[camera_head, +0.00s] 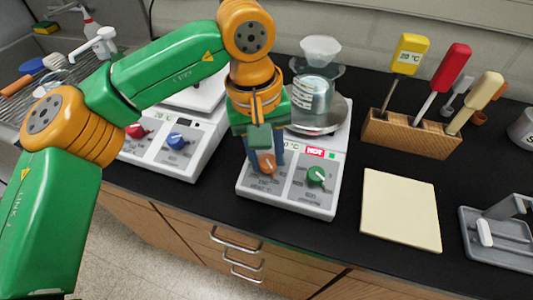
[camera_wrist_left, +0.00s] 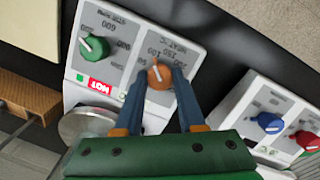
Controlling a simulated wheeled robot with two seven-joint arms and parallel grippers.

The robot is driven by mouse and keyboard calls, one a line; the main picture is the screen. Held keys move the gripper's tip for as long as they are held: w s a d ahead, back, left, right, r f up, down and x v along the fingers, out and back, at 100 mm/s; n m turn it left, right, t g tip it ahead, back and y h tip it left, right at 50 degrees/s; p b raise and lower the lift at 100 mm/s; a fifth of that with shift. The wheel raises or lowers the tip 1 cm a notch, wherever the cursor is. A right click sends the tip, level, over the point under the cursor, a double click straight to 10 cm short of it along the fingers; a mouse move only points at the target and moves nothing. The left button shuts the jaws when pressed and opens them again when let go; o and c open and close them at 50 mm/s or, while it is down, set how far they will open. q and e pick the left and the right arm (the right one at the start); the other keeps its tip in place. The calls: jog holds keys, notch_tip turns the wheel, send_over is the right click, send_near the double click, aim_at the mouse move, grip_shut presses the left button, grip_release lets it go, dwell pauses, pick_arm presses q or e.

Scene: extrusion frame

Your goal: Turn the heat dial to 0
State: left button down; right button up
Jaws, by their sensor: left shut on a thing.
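The hotplate (camera_head: 245,186) in the middle of the counter has an orange dial (camera_head: 267,164) and a green dial (camera_head: 316,176). The orange dial also shows in the left wrist view (camera_wrist_left: 159,77), beside printed text that appears to read HEAT °C and numbers around it. My left gripper (camera_head: 266,158) comes down from above, with its blue fingers on either side of the orange dial, shut on it. The dial's pointer is partly hidden between the fingers, so its exact setting is hard to read. My right gripper is not in view.
A beaker (camera_head: 312,93) stands on the hotplate's round plate, above a red HOT sign (camera_head: 315,152). A second device (camera_head: 160,158) with red and blue knobs is to the left. A wooden rack (camera_head: 410,134) of coloured-handled tools and a cream pad (camera_head: 400,210) are to the right.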

pick_arm(q)
jog(key=n+b, duration=0.2)
jog(key=n, duration=0.2)
jog(key=shift+f+h, duration=0.1)
jog(key=shift+h, duration=0.3)
jog(key=n+b, duration=0.2)
jog(key=n, duration=0.1)
jog(key=shift+a+n+t, duration=0.1)
jog(key=shift+n+t, duration=0.3)
jog(key=n+h+b, duration=0.1)
jog(key=n+b, duration=0.1)
jog(key=n, duration=0.2)
jog(key=shift+s+t, duration=0.1)
jog(key=shift+t, duration=0.3)
jog(key=shift+n+b, duration=0.8)
jog(key=shift+n, duration=0.7)
jog(key=c, duration=0.5)
grip_release()
